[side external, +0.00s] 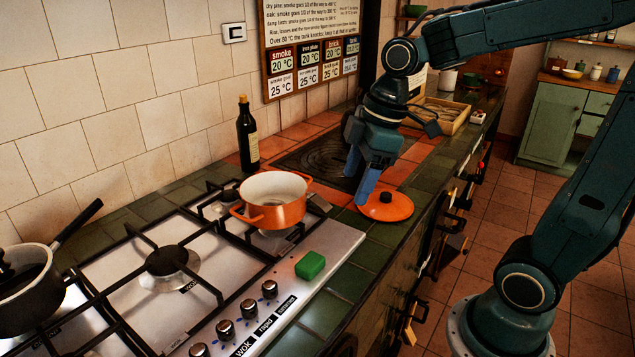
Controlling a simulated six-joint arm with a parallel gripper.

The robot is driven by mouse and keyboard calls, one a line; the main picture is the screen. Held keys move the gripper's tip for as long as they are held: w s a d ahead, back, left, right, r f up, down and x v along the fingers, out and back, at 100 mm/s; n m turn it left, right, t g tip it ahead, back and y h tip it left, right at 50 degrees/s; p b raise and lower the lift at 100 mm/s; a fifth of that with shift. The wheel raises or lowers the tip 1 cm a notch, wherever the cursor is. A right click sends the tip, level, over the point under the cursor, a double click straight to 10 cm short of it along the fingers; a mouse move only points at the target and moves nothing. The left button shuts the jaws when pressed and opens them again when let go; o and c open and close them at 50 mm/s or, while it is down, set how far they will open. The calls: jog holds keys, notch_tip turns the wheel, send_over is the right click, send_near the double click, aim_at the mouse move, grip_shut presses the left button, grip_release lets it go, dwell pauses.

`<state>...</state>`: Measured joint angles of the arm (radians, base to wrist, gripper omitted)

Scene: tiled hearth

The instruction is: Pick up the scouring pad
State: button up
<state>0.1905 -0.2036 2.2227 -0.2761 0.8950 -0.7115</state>
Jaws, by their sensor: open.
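The scouring pad (310,265) is a small green block. It lies on the front right part of the steel hob, to the right of the burner knobs and in front of the orange pot. My gripper (358,181) points down above the counter between the orange pot and the orange lid, behind and to the right of the pad. Its blue fingers are open, and I see nothing between them. The gripper is apart from the pad.
An orange pot (273,200) stands on the hob (226,273) behind the pad. An orange lid (386,206) lies on the tiles close to the gripper. A dark bottle (247,137) stands by the wall. A grey saucepan (30,285) is at far left. Green tiles right of the pad are clear.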

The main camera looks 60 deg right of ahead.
jog(key=w+d+f+n+g+y, duration=0.1)
jog(key=w+d+f+n+y, duration=0.1)
jog(key=w+f+n, duration=0.35)
jog(key=n+g+y, duration=0.1)
jog(key=n+g, duration=0.1)
jog(key=n, duration=0.2)
send_near(310, 261)
jog(key=shift+x, duration=1.75)
jog(key=shift+x, duration=2.6)
jog(key=shift+d, duration=0.1)
jog(key=c, duration=1.1)
jog(key=shift+o, duration=0.2)
jog(key=shift+r, duration=0.1)
